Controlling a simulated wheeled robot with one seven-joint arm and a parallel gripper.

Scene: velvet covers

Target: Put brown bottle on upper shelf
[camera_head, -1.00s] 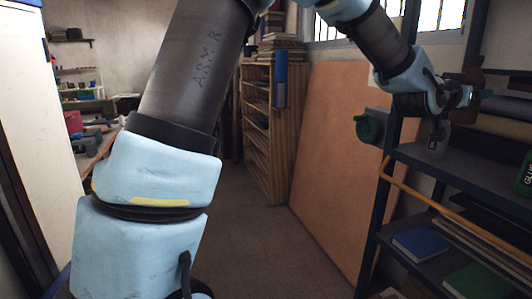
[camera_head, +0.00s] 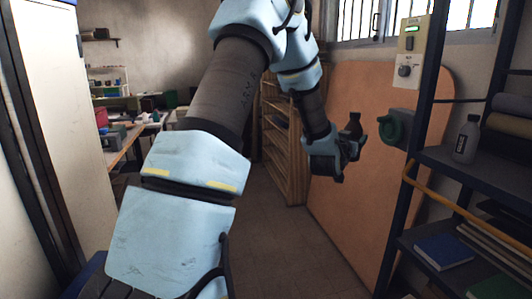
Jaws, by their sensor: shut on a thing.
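My gripper (camera_head: 352,147) is in the middle right of the head view, out in the open air left of the shelf rack. It is shut on a small dark brown bottle (camera_head: 354,123), which stands up above the fingers. The bottle's lower part is hidden by the gripper. The rack's upper shelf (camera_head: 440,158) is to the right, apart from the gripper. A grey bottle with a dark label (camera_head: 466,138) stands upright on that shelf.
Rolled materials (camera_head: 510,124) lie at the shelf's right. A blue book (camera_head: 443,251) lies on the lower shelf. A yellow bar (camera_head: 440,200) runs along the rack, beside its dark post (camera_head: 421,110). An orange board (camera_head: 345,220) leans behind my gripper. The floor at centre is clear.

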